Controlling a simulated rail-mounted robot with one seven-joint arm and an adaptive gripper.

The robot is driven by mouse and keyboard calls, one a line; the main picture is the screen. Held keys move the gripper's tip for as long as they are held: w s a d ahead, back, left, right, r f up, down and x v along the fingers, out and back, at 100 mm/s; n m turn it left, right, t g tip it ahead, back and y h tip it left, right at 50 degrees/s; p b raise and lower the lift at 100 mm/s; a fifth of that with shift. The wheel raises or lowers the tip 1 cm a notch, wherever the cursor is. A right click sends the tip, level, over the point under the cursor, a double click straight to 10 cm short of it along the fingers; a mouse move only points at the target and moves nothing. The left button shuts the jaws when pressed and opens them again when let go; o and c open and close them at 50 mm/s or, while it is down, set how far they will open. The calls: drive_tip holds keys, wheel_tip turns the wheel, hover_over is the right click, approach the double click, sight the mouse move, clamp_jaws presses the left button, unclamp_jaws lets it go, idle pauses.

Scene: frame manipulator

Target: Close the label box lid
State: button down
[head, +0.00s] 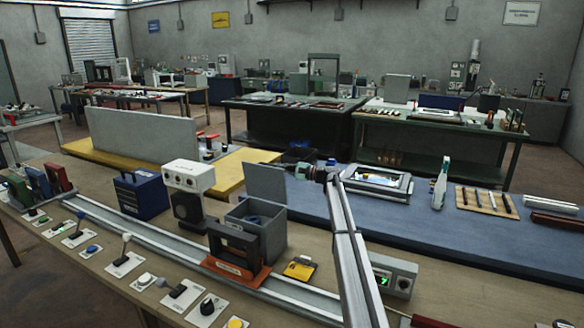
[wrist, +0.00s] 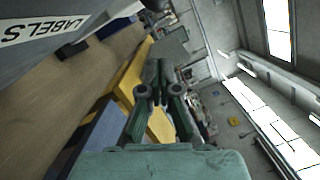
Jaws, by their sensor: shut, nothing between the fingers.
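The grey label box (head: 268,212) stands on the wooden bench in the head view, with its lid (head: 265,183) raised upright at the back. My gripper (head: 285,167) is at the upper right edge of the lid, its fingers pointing left. The head view does not show clearly whether it touches the lid. In the wrist view my gripper (wrist: 157,68) has its fingers together with nothing between them. A grey surface with a white LABELS strip (wrist: 35,33) fills the upper left there, beside the fingers.
An orange-based black frame (head: 236,255) stands in front of the box. A white-and-black instrument (head: 188,185) and a blue case (head: 141,194) are to its left. A green-digit display unit (head: 391,275) is to the right. A metal rail (head: 150,238) runs along the bench.

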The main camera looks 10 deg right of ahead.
sight(268, 180)
drive_tip(key=s+a+r, duration=0.1)
drive_tip(key=s+a+p, duration=0.1)
drive_tip(key=s, duration=0.1)
drive_tip(key=shift+a+r, duration=0.1)
drive_tip(key=shift+r, duration=0.25)
drive_tip(key=shift+s, duration=0.1)
